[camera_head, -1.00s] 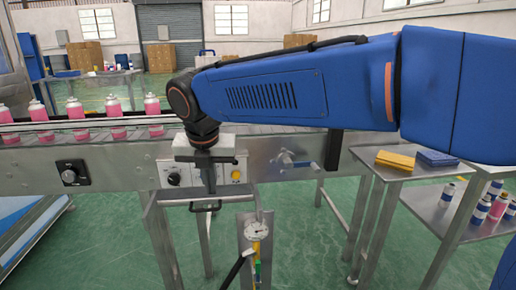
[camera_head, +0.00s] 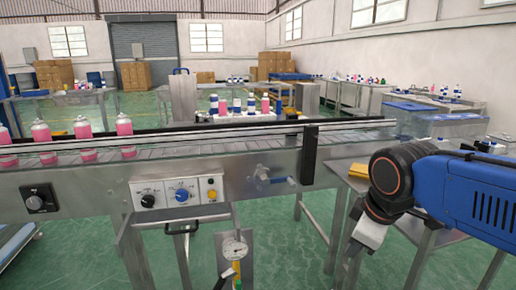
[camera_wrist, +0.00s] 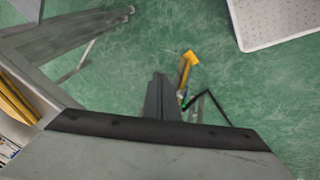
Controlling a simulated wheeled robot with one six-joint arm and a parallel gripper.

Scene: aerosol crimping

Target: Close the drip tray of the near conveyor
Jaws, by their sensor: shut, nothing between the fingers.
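The near conveyor (camera_head: 90,188) runs across the head view, with a control box (camera_head: 178,192) on its front. Its drip tray (camera_head: 160,219) is the thin metal edge under that box, with a dark handle (camera_head: 181,229) at its front. The tray appears tucked below the box; I cannot tell exactly how far in it sits. My gripper (camera_head: 354,249) hangs at the right, beside the side table and well apart from the tray handle. In the wrist view my gripper (camera_wrist: 159,80) has its dark fingers together, empty, above the green floor.
A gauge on a post (camera_head: 235,250) stands in front of the conveyor, right of the tray handle. A valve handle (camera_head: 272,180) juts from the conveyor front. A side table with a yellow block (camera_head: 358,170) is close behind my wrist. Pink cans (camera_head: 83,127) stand on the belt.

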